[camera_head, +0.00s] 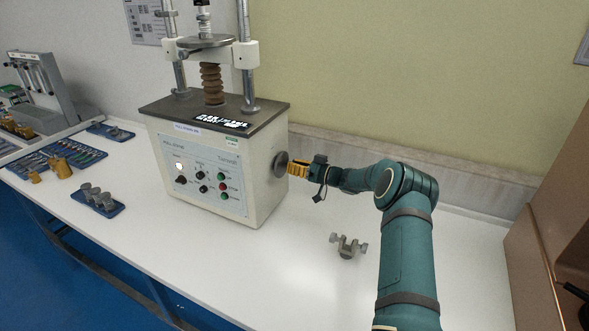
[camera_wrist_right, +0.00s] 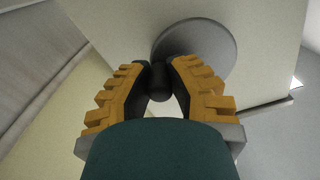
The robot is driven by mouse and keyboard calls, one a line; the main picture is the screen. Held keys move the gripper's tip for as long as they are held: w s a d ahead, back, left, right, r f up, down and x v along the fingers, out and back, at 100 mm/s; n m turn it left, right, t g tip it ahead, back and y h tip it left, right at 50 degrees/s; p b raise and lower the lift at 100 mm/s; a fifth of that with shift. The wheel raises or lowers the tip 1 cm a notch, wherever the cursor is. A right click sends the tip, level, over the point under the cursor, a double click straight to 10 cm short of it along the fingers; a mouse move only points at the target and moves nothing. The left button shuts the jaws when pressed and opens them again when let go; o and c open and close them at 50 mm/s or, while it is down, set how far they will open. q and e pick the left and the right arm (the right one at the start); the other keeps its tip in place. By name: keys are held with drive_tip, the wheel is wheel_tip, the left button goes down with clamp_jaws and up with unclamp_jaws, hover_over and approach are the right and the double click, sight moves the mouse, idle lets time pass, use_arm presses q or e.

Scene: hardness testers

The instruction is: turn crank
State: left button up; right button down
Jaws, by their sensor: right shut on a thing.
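The hardness tester (camera_head: 215,155) is a white box with a control panel, a dark top plate and two steel columns. Its crank (camera_head: 280,164) is a round grey disc on the right side wall. In the right wrist view the crank disc (camera_wrist_right: 215,45) has a dark knob (camera_wrist_right: 160,82) standing out from it. My right gripper (camera_head: 294,168) has yellow fingers and reaches the crank from the right. In the right wrist view my right gripper (camera_wrist_right: 158,75) is shut on the dark knob between its fingertips. My left gripper is in neither view.
A grey metal fixture (camera_head: 347,246) lies on the white table (camera_head: 290,270) near my right forearm. Blue trays (camera_head: 98,201) with small metal parts stand left of the tester. A wall runs behind. A brown cabinet (camera_head: 545,230) stands at the right.

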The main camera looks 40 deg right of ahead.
drive_tip(key=m+b, duration=0.1)
drive_tip(key=f+m+b, duration=0.1)
drive_tip(key=b, duration=0.1)
drive_tip(key=shift+s+a+m, duration=0.15)
drive_tip(key=shift+a+m, duration=0.05)
drive_tip(key=shift+m, duration=0.2)
drive_tip(key=shift+a+f+m+b, duration=0.1)
drive_tip(key=shift+a+m+b, duration=0.05)
drive_tip(key=shift+m+b, duration=0.45)
drive_tip(key=shift+s+a+m, duration=0.15)
drive_tip(key=shift+m, duration=0.75)
drive_tip(key=c, duration=0.9)
unclamp_jaws()
drive_tip(key=shift+o, duration=0.2)
drive_tip(key=shift+s, duration=0.1)
drive_tip(key=v, duration=1.1)
drive_tip(key=shift+s, duration=0.35)
